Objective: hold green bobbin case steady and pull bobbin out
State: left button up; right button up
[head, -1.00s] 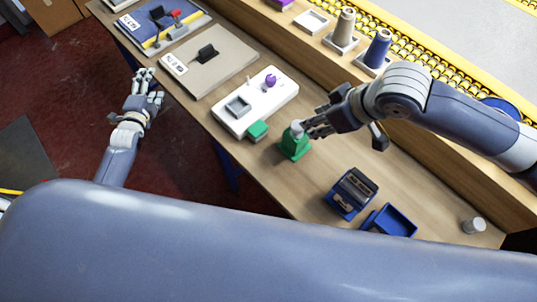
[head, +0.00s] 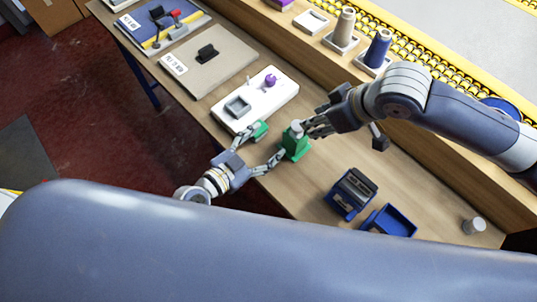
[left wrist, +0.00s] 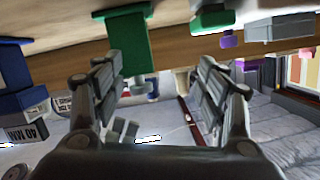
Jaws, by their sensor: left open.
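The green bobbin case (head: 294,146) stands upright on the bench, with a pale bobbin (head: 296,126) showing at its top. My left gripper (head: 268,144) is open and empty on the near left side of the case, its fingers pointing toward it. In the left wrist view the green case (left wrist: 134,45) shows upside down, beyond and close to the left-hand finger of my open left gripper (left wrist: 158,62). My right gripper (head: 309,127) is at the bobbin from the right. Its fingers overlap there, so I cannot tell whether they grip it.
A small green block (head: 260,130) lies beside a white tray (head: 276,105) with a purple knob. Blue holders (head: 351,192) stand to the right near the bench's front edge. Thread cones (head: 379,48) stand at the back. Bare bench lies right of the case.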

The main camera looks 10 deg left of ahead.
aim_at(289, 143)
pick_arm(q)
jog(key=shift+s+d+f+n+g, duration=0.2)
jog(key=shift+s+d+n, duration=0.25)
jog(key=shift+s, duration=0.1)
jog(key=shift+s+d+f+n+g, duration=0.2)
jog(key=shift+s+d+n, duration=0.2)
jog(key=shift+s, duration=0.15)
jog(key=shift+s+d+f+h, duration=0.1)
jog(key=shift+s+d+h, duration=0.1)
jog(key=shift+h, duration=0.1)
jog(key=shift+w+d, duration=0.15)
jog(key=x, duration=1)
jog(key=shift+w+f, duration=0.1)
jog(key=shift+f, duration=0.1)
jog(key=c, duration=1.3)
pick_arm(e)
jog(key=shift+o, duration=0.3)
